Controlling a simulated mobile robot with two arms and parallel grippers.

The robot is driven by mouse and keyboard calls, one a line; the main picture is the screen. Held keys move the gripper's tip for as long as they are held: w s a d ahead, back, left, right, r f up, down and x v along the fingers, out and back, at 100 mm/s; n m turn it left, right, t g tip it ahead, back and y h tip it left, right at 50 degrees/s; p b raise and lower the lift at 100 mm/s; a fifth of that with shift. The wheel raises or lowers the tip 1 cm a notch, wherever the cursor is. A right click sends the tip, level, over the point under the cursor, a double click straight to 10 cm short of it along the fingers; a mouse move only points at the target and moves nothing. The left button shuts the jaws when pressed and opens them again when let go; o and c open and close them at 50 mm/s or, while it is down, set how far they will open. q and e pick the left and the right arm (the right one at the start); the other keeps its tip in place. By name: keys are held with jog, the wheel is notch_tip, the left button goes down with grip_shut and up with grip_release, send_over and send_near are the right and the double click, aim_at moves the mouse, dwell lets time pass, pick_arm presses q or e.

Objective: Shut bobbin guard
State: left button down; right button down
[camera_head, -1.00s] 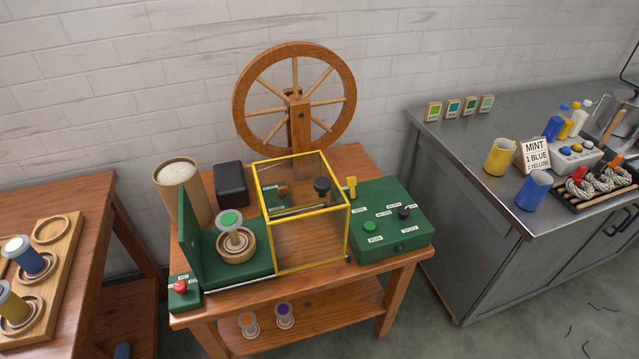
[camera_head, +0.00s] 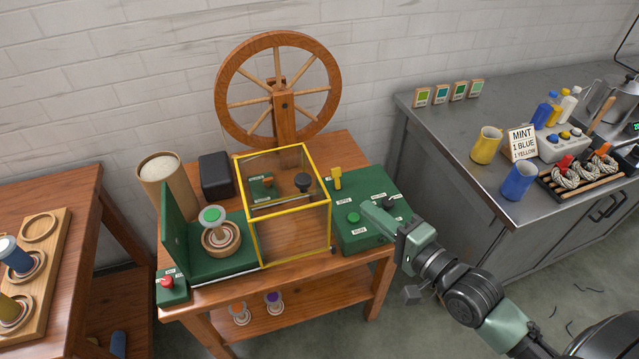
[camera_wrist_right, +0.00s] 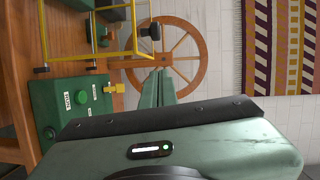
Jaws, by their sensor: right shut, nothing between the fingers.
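The bobbin guard (camera_head: 330,226) is a clear box with a yellow frame on the wooden spinning table. It stands to the right of the bobbin (camera_head: 212,218), which has a green top and sits uncovered in a round wooden seat on the green base (camera_head: 231,264). The guard also shows at the top of the wrist view (camera_wrist_right: 112,55). My right gripper (camera_head: 368,208) is shut and empty, over the front right of the green control box (camera_head: 357,236). Its fingers (camera_wrist_right: 158,75) show in the wrist view, apart from the guard. My left gripper is out of view.
A spinning wheel (camera_head: 284,140) stands behind the guard. A yellow lever (camera_head: 336,179) rises from the control box beside the guard. A red button (camera_head: 167,283) sits at the front left. A grey bench (camera_head: 440,140) with jugs stands to the right.

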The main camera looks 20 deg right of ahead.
aim_at(323, 199)
jog(key=p+x, duration=0.1)
jog(key=x, duration=0.3)
jog(key=a+p+x, duration=0.1)
jog(key=x, duration=0.3)
jog(key=a+p+x, duration=0.1)
jog(key=x, duration=0.3)
jog(key=shift+s+f, duration=0.1)
jog(key=shift+s, duration=0.3)
jog(key=shift+w+a+f, duration=0.15)
jog(key=shift+a, duration=0.2)
